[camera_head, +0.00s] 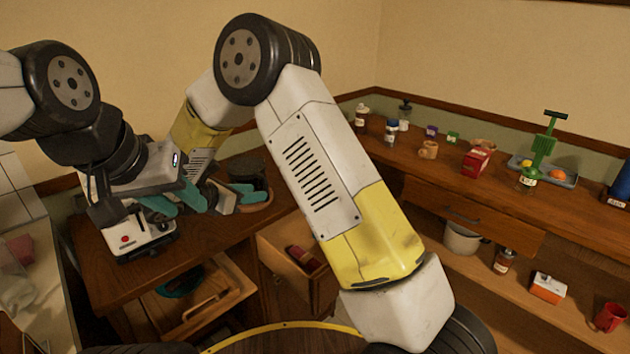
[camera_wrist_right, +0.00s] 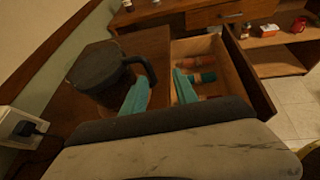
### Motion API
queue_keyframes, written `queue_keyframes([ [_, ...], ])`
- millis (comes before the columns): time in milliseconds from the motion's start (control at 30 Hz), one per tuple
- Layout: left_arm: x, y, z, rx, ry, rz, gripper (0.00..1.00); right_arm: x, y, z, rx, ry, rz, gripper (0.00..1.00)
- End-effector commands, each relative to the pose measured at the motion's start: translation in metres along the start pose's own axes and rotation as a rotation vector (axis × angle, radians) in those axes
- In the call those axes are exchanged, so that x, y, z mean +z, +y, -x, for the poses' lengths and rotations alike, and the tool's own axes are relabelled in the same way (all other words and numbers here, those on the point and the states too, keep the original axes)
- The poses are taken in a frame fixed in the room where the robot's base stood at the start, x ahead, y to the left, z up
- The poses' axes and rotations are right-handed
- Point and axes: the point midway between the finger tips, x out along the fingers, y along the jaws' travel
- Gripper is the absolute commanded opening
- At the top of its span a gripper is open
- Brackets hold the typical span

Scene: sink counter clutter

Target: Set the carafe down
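The dark carafe (camera_head: 246,168) stands on the wooden counter near the back wall, behind my right gripper. In the right wrist view the carafe (camera_wrist_right: 95,70) appears upright, its black handle (camera_wrist_right: 151,72) pointing toward the fingers. My right gripper (camera_wrist_right: 160,92) is open, its teal fingers apart with nothing visible between them. One finger overlaps the handle's lower end in this view; I cannot tell whether they touch. My left gripper (camera_head: 175,202) is open and appears empty, above a white device with a red dot (camera_head: 150,242).
Below the counter (camera_head: 105,280) are open drawers; one (camera_head: 295,250) holds a red item (camera_head: 303,258). My right arm hides the middle of the head view.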

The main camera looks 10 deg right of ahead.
Motion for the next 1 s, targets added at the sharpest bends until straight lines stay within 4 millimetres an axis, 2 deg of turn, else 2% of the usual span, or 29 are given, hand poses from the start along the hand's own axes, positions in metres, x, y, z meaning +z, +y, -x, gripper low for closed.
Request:
queue_keyframes([
  [33,0.000,0.000,0.000,0.000,0.000,0.000,0.36,0.019,-0.014,-0.005,-0.036,0.023,-0.060,0.35],
  [100,0.000,0.000,0.000,0.000,0.000,0.000,0.36,0.044,-0.043,-0.012,-0.103,0.079,-0.165,0.35],
  [167,0.000,0.000,0.000,0.000,0.000,0.000,0.36,0.064,-0.073,-0.016,-0.173,0.136,-0.279,0.35],
  [200,0.000,0.000,0.000,0.000,0.000,0.000,0.36,0.076,-0.095,-0.018,-0.220,0.177,-0.361,0.35],
  [300,0.000,0.000,0.000,0.000,0.000,0.000,0.36,0.098,-0.146,-0.016,-0.334,0.276,-0.578,0.35],
  [500,0.000,0.000,0.000,0.000,0.000,0.000,0.36,0.120,-0.233,0.007,-0.535,0.473,-1.058,0.35],
  [600,0.000,0.000,0.000,0.000,0.000,0.000,0.36,0.123,-0.265,0.025,-0.621,0.571,-1.318,0.35],
  [700,0.000,0.000,0.000,0.000,0.000,0.000,0.36,0.126,-0.289,0.045,-0.692,0.673,-1.586,0.35],
  [800,0.000,0.000,0.000,0.000,0.000,0.000,0.36,0.129,-0.304,0.065,-0.747,0.773,-1.844,0.35],
  [1000,0.000,0.000,0.000,0.000,0.000,0.000,0.36,0.137,-0.317,0.091,-0.804,0.927,-2.209,0.35],
])
